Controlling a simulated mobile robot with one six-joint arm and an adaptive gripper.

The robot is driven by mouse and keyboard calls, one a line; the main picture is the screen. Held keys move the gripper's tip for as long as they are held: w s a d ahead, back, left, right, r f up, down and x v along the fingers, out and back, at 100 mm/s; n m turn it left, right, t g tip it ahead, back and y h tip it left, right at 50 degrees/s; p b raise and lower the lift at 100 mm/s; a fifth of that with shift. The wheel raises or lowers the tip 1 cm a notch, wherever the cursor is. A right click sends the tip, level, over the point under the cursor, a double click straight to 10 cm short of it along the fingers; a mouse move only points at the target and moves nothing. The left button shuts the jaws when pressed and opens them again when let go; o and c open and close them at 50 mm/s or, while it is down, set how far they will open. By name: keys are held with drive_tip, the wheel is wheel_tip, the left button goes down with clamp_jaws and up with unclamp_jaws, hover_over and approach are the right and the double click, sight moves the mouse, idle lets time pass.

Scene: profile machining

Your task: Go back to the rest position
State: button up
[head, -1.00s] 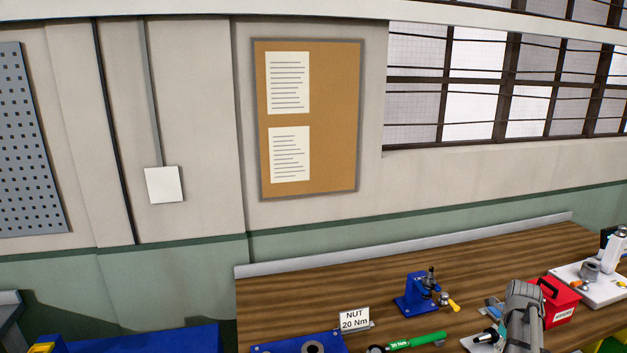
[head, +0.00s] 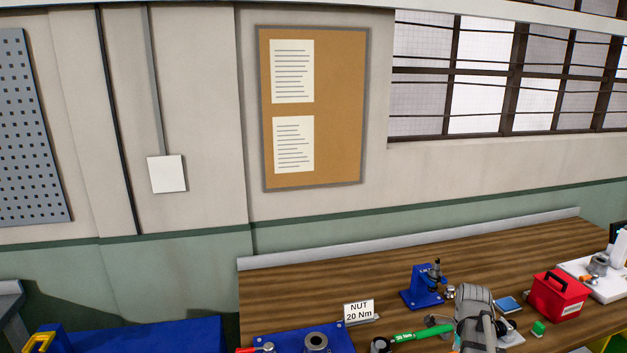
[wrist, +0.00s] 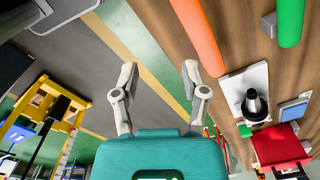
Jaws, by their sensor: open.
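My gripper (wrist: 159,72) shows in the wrist view with its two grey fingers spread wide apart. Nothing is between them; grey floor with a yellow stripe shows through the gap. The teal body below the fingers is part of my own arm. In the head view my grey arm (head: 474,308) stands over the front of the wooden bench (head: 330,275); the fingers cannot be made out there.
On the bench are a blue fixture (head: 423,287), a green wrench (head: 415,335), a "NUT 20 Nm" sign (head: 359,312), a blue plate (head: 290,343) and a red box (head: 558,296).

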drive_tip(key=s+a+f+n+b, duration=0.1)
drive_tip(key=a+n, duration=0.2)
drive_tip(key=a, duration=0.1)
drive_tip(key=a+f+n+b, duration=0.1)
drive_tip(key=a+n, duration=0.2)
drive_tip(key=n, duration=0.1)
drive_tip(key=s+a+f+n+b, duration=0.1)
drive_tip(key=a+n, duration=0.2)
drive_tip(key=a, duration=0.1)
drive_tip(key=shift+s+a+f, duration=0.2)
drive_tip(key=shift+s+a, duration=0.1)
drive_tip(key=shift+a, duration=0.05)
drive_tip(key=s+a+f+n+b, duration=0.1)
drive_tip(key=a+n, duration=0.2)
drive_tip(key=s+a+f+n+b, duration=0.1)
drive_tip(key=a+n, duration=0.2)
drive_tip(key=n, duration=0.1)
drive_tip(key=s+a+n, duration=0.2)
drive_tip(key=a+n, duration=0.1)
drive_tip(key=shift+a+f+b, duration=0.15)
drive_tip(key=shift+f+b, duration=0.25)
drive_tip(key=shift+s+a+n, duration=0.2)
drive_tip(key=shift+a+n, duration=0.25)
drive_tip(key=shift+n, duration=0.25)
